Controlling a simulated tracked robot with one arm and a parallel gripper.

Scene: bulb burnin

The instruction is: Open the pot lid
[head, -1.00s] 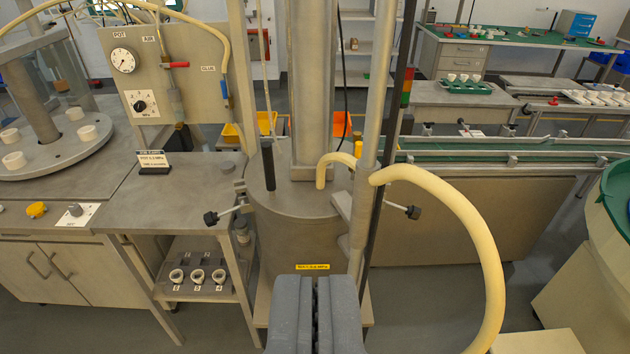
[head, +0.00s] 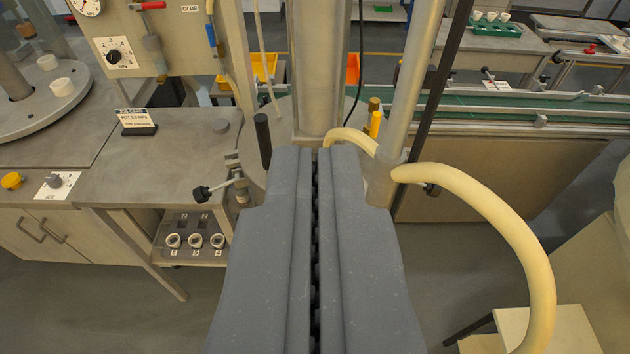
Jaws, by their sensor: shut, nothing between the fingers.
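The pot's grey lid (head: 284,128) shows only as a strip beside a thick metal column (head: 316,70); my gripper hides most of the pot. A black upright handle (head: 263,140) stands on the lid's left side. A clamp screw with a black knob (head: 200,194) sticks out at the pot's left, and another black knob (head: 432,189) shows at the right behind the hose. A yellow-topped fitting (head: 375,118) stands right of the column. My gripper (head: 318,152) is shut and empty, its tips overlapping the lid area in the view; I cannot tell whether they touch it.
A thick cream hose (head: 500,220) arches from the upright pipe (head: 416,80) down to the right. A bench (head: 155,180) with a small sign (head: 136,122) stands left, with white rings (head: 195,241) on its shelf. A gauge panel (head: 130,50) rises behind. A green conveyor (head: 510,108) runs behind right.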

